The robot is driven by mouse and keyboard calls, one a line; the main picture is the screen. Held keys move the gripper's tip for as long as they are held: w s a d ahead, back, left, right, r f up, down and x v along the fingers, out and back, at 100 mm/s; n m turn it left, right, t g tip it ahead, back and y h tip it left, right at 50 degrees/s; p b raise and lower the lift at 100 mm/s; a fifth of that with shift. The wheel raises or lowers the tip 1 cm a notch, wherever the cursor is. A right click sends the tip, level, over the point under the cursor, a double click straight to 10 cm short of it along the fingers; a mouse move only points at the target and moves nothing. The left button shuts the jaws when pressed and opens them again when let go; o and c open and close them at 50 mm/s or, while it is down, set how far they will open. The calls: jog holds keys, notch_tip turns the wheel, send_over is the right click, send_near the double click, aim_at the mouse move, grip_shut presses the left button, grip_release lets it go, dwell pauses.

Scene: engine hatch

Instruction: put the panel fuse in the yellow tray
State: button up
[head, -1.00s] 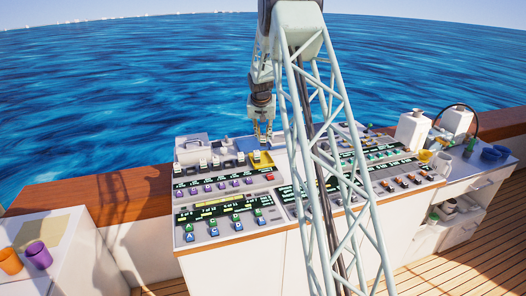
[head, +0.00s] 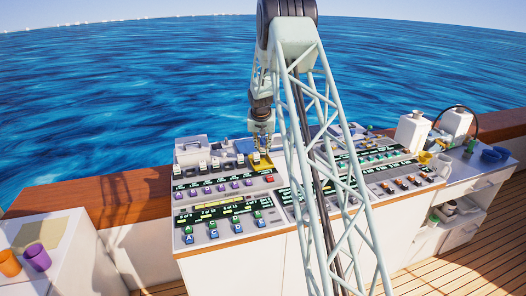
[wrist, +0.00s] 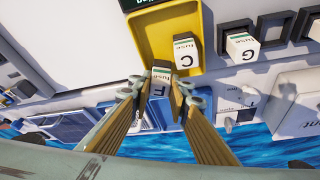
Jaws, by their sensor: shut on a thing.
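The yellow tray (wrist: 145,40) is at the top middle of the wrist view. In the head view the yellow tray (head: 266,163) lies at the back of the console. A white fuse marked C (wrist: 184,55) stands in the tray's corner. My gripper (wrist: 160,93) is shut on a white fuse marked F (wrist: 161,80), with a green band on its top. It holds this fuse beside the tray's lower edge, close to fuse C; I cannot tell its height. In the head view my gripper (head: 263,146) is just above the tray, and the held fuse is too small to make out.
A fuse marked G (wrist: 242,46) stands in a dark socket right of the tray. Another white piece marked F (wrist: 236,112) is lower right. Blue parts (wrist: 95,127) lie lower left. The console (head: 222,230) carries many buttons and displays; white canisters (head: 412,130) stand at right.

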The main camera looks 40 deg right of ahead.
jog(key=shift+f, duration=0.6)
jog(key=shift+f, duration=0.2)
jog(key=o, duration=0.8)
jog(key=shift+o, duration=0.2)
jog(key=shift+r, duration=0.15)
jog(key=shift+r, duration=0.15)
jog(key=v, duration=1.1)
jog(key=shift+s+r, duration=0.15)
jog(key=shift+r, duration=0.2)
jog(key=shift+a, duration=0.15)
